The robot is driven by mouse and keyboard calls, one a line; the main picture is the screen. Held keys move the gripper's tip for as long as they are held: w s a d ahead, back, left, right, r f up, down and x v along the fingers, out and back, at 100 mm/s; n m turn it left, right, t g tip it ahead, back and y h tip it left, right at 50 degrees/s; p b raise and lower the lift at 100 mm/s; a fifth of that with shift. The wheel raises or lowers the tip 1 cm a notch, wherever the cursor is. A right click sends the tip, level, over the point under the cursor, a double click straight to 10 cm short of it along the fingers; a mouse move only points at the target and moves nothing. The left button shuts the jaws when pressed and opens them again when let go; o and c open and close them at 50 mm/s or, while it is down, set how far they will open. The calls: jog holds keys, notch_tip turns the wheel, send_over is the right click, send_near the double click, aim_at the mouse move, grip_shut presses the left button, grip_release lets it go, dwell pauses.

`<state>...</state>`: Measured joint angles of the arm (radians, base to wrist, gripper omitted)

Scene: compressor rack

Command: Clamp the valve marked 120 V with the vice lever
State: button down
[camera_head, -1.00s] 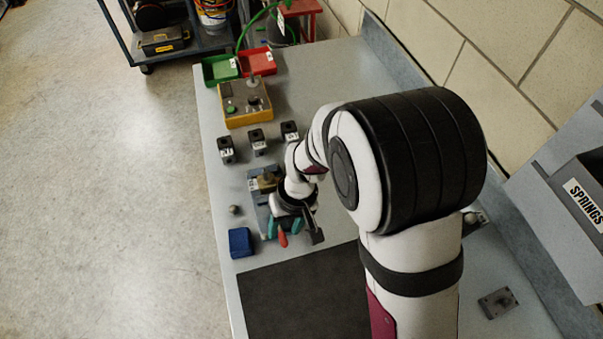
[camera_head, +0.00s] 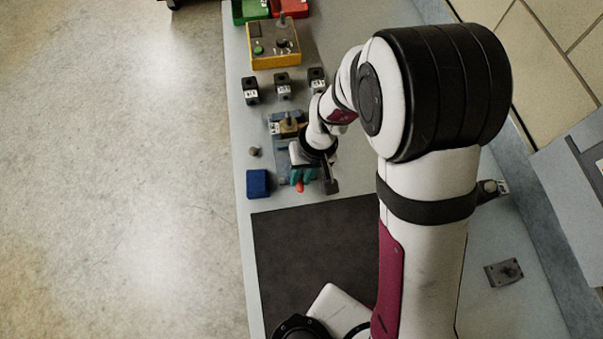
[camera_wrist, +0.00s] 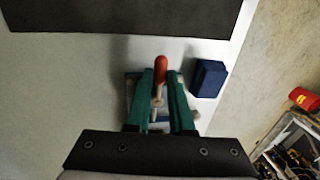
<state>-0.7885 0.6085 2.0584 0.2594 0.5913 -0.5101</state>
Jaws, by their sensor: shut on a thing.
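The vice (camera_head: 283,154) stands on the bench, partly hidden by my wrist. A tan-brown piece (camera_head: 290,126) sits at its far end beside a white label (camera_head: 273,128); I cannot read the label. The vice lever has a red handle (camera_wrist: 160,68), whose tip also shows in the head view (camera_head: 300,187). My gripper (camera_wrist: 161,78) has teal fingers, one on each side of the lever, and is shut on it. Three dark labelled blocks (camera_head: 283,87) stand in a row beyond the vice; their markings are too small to read.
A blue block (camera_head: 258,183) lies close left of the gripper, and a small grey knob (camera_head: 254,151) stands above it. A yellow control box (camera_head: 273,45) and green (camera_head: 250,10) and red bins are farther back. A dark mat (camera_head: 310,250) covers the near bench.

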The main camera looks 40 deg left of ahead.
jog(key=m, duration=0.2)
jog(key=s+a+m, duration=0.1)
jog(key=m, duration=0.1)
jog(key=shift+a+m+t, duration=0.15)
jog(key=shift+m+t, duration=0.15)
jog(key=shift+t, duration=0.1)
jog(key=shift+s+a+m+t+y, duration=0.15)
jog(key=shift+a+m, duration=0.15)
jog(key=shift+m, duration=0.5)
jog(key=shift+s+a+m+t+y, duration=0.1)
jog(key=shift+a+m, duration=0.15)
jog(key=shift+m, duration=0.55)
jog(key=shift+s+a+m+t+y, duration=0.15)
jog(key=shift+a+m, duration=0.15)
jog(key=shift+m, duration=0.5)
jog(key=shift+w, duration=0.1)
jog(key=c, duration=0.8)
grip_release()
